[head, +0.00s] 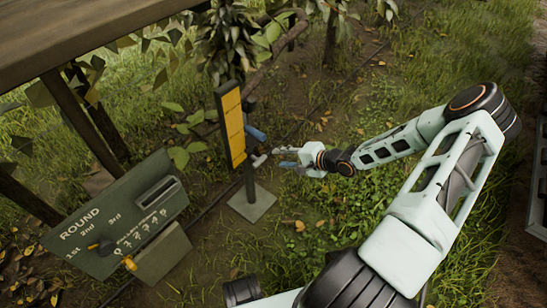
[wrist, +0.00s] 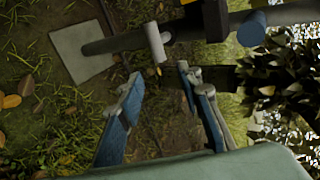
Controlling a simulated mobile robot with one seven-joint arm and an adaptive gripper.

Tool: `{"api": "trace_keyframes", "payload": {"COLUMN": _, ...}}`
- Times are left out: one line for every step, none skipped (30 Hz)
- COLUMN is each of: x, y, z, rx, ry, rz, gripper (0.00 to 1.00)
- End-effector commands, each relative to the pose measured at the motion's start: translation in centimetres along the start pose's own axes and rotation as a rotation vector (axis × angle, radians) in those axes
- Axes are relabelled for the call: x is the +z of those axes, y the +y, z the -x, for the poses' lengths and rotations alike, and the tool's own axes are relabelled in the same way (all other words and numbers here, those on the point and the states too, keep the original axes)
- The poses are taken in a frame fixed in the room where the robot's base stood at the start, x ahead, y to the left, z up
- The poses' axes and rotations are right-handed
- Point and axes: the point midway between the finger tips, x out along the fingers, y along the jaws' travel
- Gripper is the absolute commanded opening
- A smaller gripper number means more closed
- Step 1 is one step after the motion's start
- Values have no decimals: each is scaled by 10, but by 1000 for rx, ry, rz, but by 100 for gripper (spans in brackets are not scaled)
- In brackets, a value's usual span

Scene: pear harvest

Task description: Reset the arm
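My gripper (head: 280,157) is at the end of my outstretched arm, just right of a post with a yellow panel (head: 234,123). In the wrist view my gripper (wrist: 160,82) has its two blue-padded fingers spread apart with nothing between them. A short pale peg (wrist: 157,42) sticks out from the post just beyond the fingertips; it also shows in the head view (head: 260,160). I see a gap between the peg and the fingers, and its depth is hard to tell. A blue peg (head: 256,133) sits higher on the post.
The post stands on a square grey base plate (head: 252,203). A green "ROUND" board (head: 118,214) with a slot and knobs is at lower left. A wooden roof (head: 90,35) and leafy branches (head: 230,40) are above left. Grass lies open to the right.

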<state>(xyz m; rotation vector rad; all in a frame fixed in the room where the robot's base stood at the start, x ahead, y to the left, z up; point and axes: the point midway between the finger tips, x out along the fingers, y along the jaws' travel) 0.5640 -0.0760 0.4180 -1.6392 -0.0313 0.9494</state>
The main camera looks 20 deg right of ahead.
Motion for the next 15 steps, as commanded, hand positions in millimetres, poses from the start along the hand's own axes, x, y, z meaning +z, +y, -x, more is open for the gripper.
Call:
{"api": "trace_keyframes", "payload": {"x": 0, "y": 0, "z": 6, "rx": 1, "ry": 1, "rz": -1, "gripper": 33}}
{"api": "trace_keyframes", "payload": {"x": 0, "y": 0, "z": 9, "rx": 0, "ry": 1, "rz": 0, "gripper": 33}}
{"api": "trace_keyframes", "payload": {"x": 0, "y": 0, "z": 12, "rx": 0, "ry": 1, "rz": 1, "gripper": 33}}
{"api": "trace_keyframes", "payload": {"x": 0, "y": 0, "z": 14, "rx": 0, "ry": 1, "rz": 1, "gripper": 33}}
{"api": "trace_keyframes", "payload": {"x": 0, "y": 0, "z": 15, "rx": 0, "ry": 0, "rz": 0, "gripper": 33}}
{"api": "trace_keyframes", "payload": {"x": 0, "y": 0, "z": 16, "rx": 0, "ry": 0, "rz": -1, "gripper": 33}}
{"api": "trace_keyframes", "payload": {"x": 0, "y": 0, "z": 16, "rx": 0, "ry": 0, "rz": -1, "gripper": 33}}
{"api": "trace_keyframes", "payload": {"x": 1, "y": 0, "z": 17, "rx": 0, "ry": -1, "rz": -2, "gripper": 33}}
{"api": "trace_keyframes", "payload": {"x": 1, "y": 0, "z": 17, "rx": 0, "ry": -1, "rz": -2, "gripper": 33}}
{"api": "trace_keyframes", "payload": {"x": 1, "y": 0, "z": 17, "rx": 0, "ry": -1, "rz": -2, "gripper": 33}}
{"api": "trace_keyframes", "payload": {"x": 1, "y": 0, "z": 17, "rx": 0, "ry": -1, "rz": -2, "gripper": 33}}
{"api": "trace_keyframes", "payload": {"x": 1, "y": 0, "z": 17, "rx": 0, "ry": -1, "rz": -2, "gripper": 33}}
{"api": "trace_keyframes", "payload": {"x": 1, "y": 0, "z": 17, "rx": 0, "ry": -1, "rz": -2, "gripper": 33}}
{"api": "trace_keyframes", "payload": {"x": 1, "y": 0, "z": 17, "rx": 0, "ry": -1, "rz": -2, "gripper": 33}}
{"api": "trace_keyframes", "payload": {"x": 1, "y": 0, "z": 17, "rx": 0, "ry": -1, "rz": -2, "gripper": 33}}
